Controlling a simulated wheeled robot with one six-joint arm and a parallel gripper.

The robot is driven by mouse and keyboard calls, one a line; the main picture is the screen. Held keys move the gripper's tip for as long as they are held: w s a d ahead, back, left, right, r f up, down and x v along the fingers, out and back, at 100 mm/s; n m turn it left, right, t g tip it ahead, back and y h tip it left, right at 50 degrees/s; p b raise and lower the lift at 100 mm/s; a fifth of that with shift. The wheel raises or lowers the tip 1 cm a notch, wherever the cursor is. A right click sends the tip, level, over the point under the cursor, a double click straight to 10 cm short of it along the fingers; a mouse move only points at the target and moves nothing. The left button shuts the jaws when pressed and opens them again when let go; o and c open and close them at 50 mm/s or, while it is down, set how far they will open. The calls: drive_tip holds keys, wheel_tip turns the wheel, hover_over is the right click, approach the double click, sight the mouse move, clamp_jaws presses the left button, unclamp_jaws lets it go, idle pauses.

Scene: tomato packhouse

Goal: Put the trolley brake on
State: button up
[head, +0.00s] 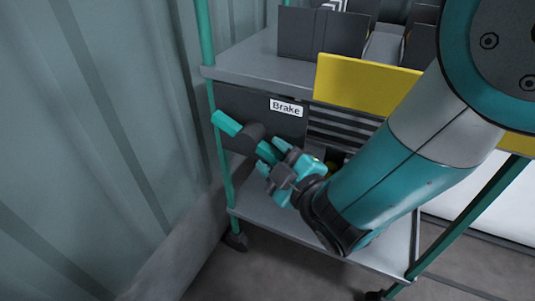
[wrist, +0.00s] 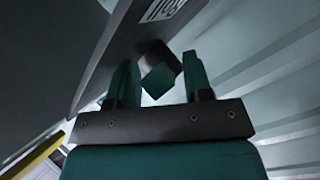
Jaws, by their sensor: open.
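The brake is a teal bar lever (head: 226,123) on a dark round hub (head: 250,138), mounted on the dark panel under the trolley's top shelf. The bar slants from upper left down to lower right. A white label reading "Brake" (head: 286,107) is above and right of it. My gripper (head: 273,158) is open at the lever's lower right end. In the wrist view the lever's end (wrist: 158,81) shows between the two teal fingers, with the hub (wrist: 153,54) behind it. I cannot tell whether either finger touches it.
The trolley's top shelf (head: 236,68) carries dark boxes (head: 297,33), with a yellow panel (head: 360,84) at its front. A lower shelf (head: 262,212) lies beneath my gripper. A teal post (head: 222,155) and a ribbed wall (head: 100,110) are close on the left.

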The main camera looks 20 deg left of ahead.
drive_tip(key=shift+w+a, duration=0.1)
clamp_jaws()
